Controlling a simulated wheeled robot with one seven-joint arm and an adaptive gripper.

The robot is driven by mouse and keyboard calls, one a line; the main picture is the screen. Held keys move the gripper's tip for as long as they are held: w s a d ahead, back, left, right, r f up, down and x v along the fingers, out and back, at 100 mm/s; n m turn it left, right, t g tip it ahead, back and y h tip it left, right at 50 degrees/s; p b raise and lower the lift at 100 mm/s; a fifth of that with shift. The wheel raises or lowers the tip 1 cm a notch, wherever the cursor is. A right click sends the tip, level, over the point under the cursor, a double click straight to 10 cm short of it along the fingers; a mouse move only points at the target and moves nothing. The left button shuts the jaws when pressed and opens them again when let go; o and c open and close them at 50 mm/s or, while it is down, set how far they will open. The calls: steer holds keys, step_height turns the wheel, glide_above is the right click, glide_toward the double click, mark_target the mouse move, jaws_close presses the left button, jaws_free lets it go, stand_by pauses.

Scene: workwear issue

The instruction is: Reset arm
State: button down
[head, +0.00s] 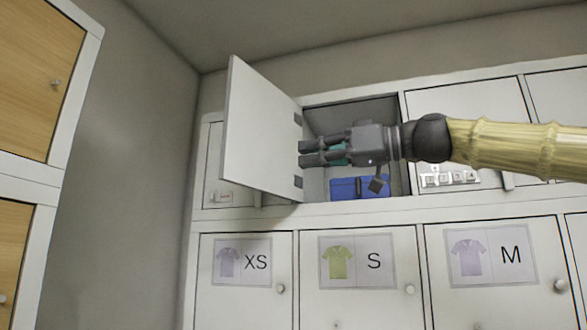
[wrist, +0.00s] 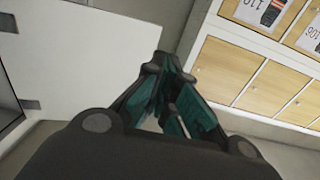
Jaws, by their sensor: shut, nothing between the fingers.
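My gripper (head: 303,153) is shut and empty. In the head view it points left, in front of an open upper compartment, with its fingertips near the inner face of the open white door (head: 258,132). I cannot tell whether it touches the door. The door swings out to the left on dark hinges and also shows in the wrist view (wrist: 85,50). A blue box (head: 357,188) sits inside the compartment, partly behind my gripper. In the wrist view the shut fingers (wrist: 166,75) meet at their tips with nothing between them.
Below are shut doors labelled XS (head: 242,265), S (head: 358,262) and M (head: 480,255), with small knobs. A shut upper door (head: 465,105) is right of the compartment. Wood-front cabinets stand at the left (head: 35,70) and show in the wrist view (wrist: 225,70).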

steer(key=shift+s+d, duration=0.1)
steer(key=shift+d, duration=0.1)
steer(key=shift+f, duration=0.1)
